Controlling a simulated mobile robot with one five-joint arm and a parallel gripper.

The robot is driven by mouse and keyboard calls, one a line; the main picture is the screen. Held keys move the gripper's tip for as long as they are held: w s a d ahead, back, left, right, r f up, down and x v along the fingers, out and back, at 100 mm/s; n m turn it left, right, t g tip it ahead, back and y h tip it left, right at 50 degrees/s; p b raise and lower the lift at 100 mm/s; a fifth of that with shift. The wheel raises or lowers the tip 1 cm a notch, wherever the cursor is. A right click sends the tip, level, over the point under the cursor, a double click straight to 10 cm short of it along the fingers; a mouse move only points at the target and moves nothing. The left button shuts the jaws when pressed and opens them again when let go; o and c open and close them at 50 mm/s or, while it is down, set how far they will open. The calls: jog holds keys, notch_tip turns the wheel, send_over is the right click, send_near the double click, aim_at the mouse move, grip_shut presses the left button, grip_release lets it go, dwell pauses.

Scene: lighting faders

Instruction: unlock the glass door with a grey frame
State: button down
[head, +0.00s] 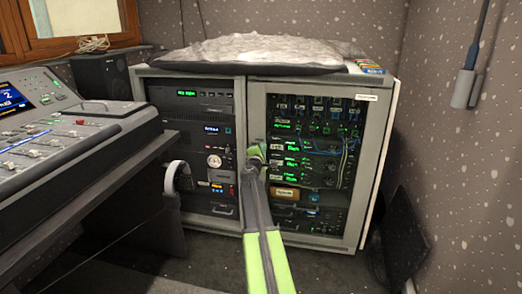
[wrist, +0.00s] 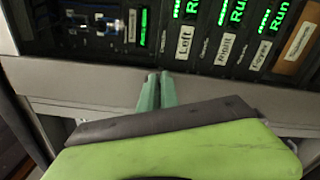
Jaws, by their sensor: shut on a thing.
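The glass door with a grey frame (head: 300,87) is the right-hand door of the equipment cabinet, and it looks closed. Lit green displays and cables show behind its glass. My gripper (head: 256,150) is at the left upright of the frame, a little above mid-height. In the wrist view the green fingertips (wrist: 154,77) are close together against the grey frame (wrist: 75,85). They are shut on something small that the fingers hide. I cannot tell its shape or how far it is turned.
A mixing desk (head: 75,125) with faders stands at the left, close to the cabinet's left bay (head: 208,150). A crumpled grey cover (head: 250,50) lies on top of the cabinet. A dark panel (head: 408,235) leans by the right wall. Some carpet is clear in front.

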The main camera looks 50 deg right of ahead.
jog(key=shift+s+d+f+m, duration=0.1)
jog(key=shift+m, duration=0.9)
jog(key=shift+s+d+f+m, duration=0.1)
jog(key=shift+m, duration=0.9)
jog(key=c, duration=1.6)
grip_release()
jog(key=shift+c, duration=0.2)
jog(key=shift+o, duration=0.2)
jog(key=shift+w, duration=0.1)
jog(key=shift+a, duration=0.1)
jog(key=shift+a, duration=0.1)
jog(key=v, duration=1.7)
